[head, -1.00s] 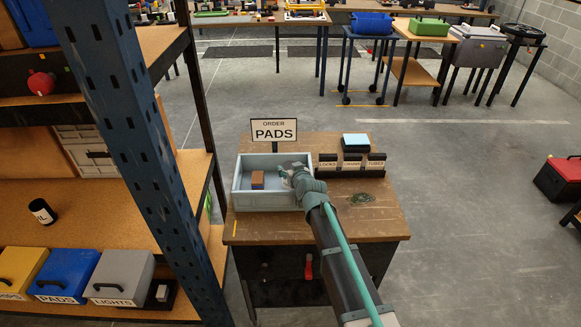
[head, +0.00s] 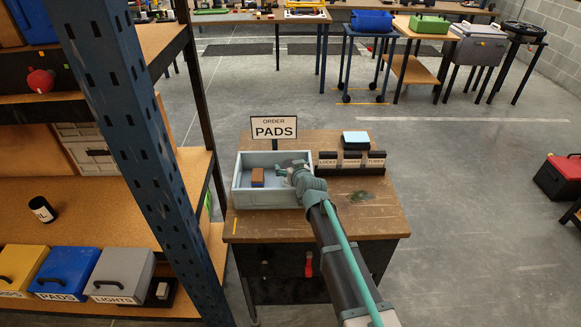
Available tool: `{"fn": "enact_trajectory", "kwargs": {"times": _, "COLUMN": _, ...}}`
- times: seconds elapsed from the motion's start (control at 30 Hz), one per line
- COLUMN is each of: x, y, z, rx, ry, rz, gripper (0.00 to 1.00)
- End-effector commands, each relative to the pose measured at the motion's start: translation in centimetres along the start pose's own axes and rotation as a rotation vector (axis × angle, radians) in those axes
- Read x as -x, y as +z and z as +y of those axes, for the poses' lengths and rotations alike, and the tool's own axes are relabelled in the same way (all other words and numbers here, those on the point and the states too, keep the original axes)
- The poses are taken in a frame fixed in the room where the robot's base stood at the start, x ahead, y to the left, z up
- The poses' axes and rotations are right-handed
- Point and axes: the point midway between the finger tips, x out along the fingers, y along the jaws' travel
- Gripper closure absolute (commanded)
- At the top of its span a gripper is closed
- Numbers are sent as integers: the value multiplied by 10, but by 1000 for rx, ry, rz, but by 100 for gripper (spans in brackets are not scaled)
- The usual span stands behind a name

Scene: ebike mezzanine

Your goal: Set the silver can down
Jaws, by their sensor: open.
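My gripper (head: 284,172) is open at the right side of the pale grey tray (head: 243,207), low over its inside. I cannot make out a silver can for sure; a small pale patch shows by my gripper, and the wrist and arm hide part of the tray's right side.
The ORDER PADS sign (head: 274,128) rises behind the tray. Black labelled bins (head: 351,163) stand to its right, with a light-blue-topped box (head: 356,140) behind them. A blue rack post (head: 128,150) stands close on the left. The bench's front right is mostly clear.

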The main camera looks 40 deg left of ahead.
Motion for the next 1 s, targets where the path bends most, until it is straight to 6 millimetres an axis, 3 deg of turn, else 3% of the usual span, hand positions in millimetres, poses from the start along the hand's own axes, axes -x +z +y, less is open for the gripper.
{"fn": "enact_trajectory", "kwargs": {"times": 0.6, "x": 107, "y": 2, "z": 0, "rx": 0, "ry": 1, "rz": 2, "gripper": 13}}
{"fn": "enact_trajectory", "kwargs": {"times": 0.8, "x": 120, "y": 0, "z": 0, "rx": 0, "ry": 0, "rz": 0, "gripper": 13}}
{"fn": "enact_trajectory", "kwargs": {"times": 1.0, "x": 120, "y": 0, "z": 0, "rx": 0, "ry": 0, "rz": 0, "gripper": 13}}
